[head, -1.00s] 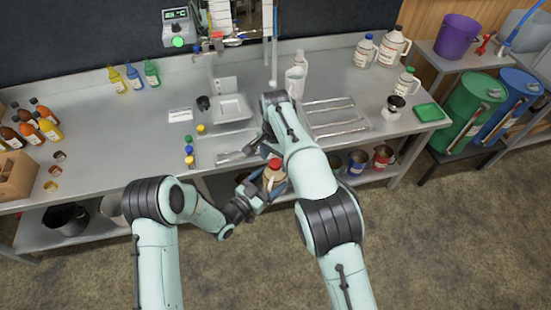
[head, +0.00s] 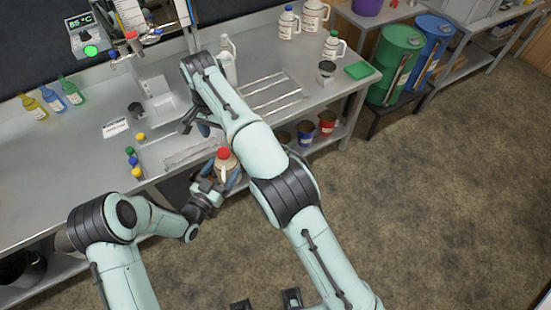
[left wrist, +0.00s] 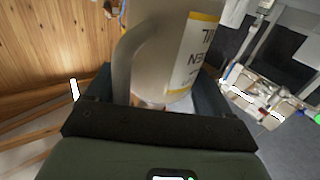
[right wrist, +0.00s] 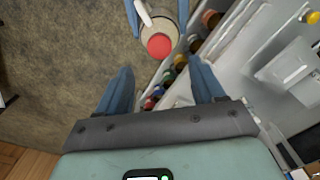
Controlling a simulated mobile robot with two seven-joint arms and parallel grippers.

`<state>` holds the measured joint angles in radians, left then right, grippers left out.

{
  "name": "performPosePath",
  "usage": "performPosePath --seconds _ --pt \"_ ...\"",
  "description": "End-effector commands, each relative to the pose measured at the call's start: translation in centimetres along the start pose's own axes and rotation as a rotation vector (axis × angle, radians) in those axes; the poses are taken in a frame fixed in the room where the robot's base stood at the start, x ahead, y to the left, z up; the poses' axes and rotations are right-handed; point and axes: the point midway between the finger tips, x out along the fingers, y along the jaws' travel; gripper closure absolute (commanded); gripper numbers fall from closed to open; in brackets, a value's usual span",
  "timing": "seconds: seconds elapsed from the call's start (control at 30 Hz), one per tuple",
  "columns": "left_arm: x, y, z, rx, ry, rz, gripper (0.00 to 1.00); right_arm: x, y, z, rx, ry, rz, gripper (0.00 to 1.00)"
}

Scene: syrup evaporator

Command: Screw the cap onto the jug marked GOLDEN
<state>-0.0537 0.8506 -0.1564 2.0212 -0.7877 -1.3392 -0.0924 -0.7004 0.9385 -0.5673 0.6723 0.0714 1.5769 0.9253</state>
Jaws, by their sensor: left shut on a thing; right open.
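My left gripper (head: 222,183) is shut on a jug (head: 228,171), held upright in front of the bench edge. The left wrist view shows the jug's pale body (left wrist: 165,50) with a yellow-edged label; part of its lettering reads "EN", and the rest is out of frame. A red cap (head: 223,153) sits on top of the jug; I cannot tell how tight it is. In the right wrist view, the red cap (right wrist: 159,46) lies beyond my right gripper (right wrist: 162,85), which is open and empty. In the head view, my right gripper (head: 197,122) is partly hidden by its own arm.
The steel bench (head: 85,195) runs behind the jug, with small caps (head: 132,161), a drain rack (head: 272,95) and a white jug (head: 228,65) on it. Buckets (head: 326,122) stand on the shelf below. Green and blue drums stand right; the floor in front is clear.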

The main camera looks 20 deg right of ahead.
Motion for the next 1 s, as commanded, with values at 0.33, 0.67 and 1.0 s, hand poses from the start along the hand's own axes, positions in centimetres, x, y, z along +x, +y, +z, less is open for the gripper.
performPosePath --seconds 0.33,0.67,1.0 --pt "0.1 0.0 -0.2 0.001 0.006 0.000 1.00 5.3 1.8 -4.0 0.001 0.033 0.008 0.32" --pt "0.1 0.0 -0.2 0.001 0.006 0.000 1.00 25.4 11.5 -5.8 -0.079 -0.087 -0.003 0.32" --pt "0.1 0.0 -0.2 0.001 0.006 0.000 1.00 39.0 23.5 3.9 -0.161 -0.194 -0.079 0.32"
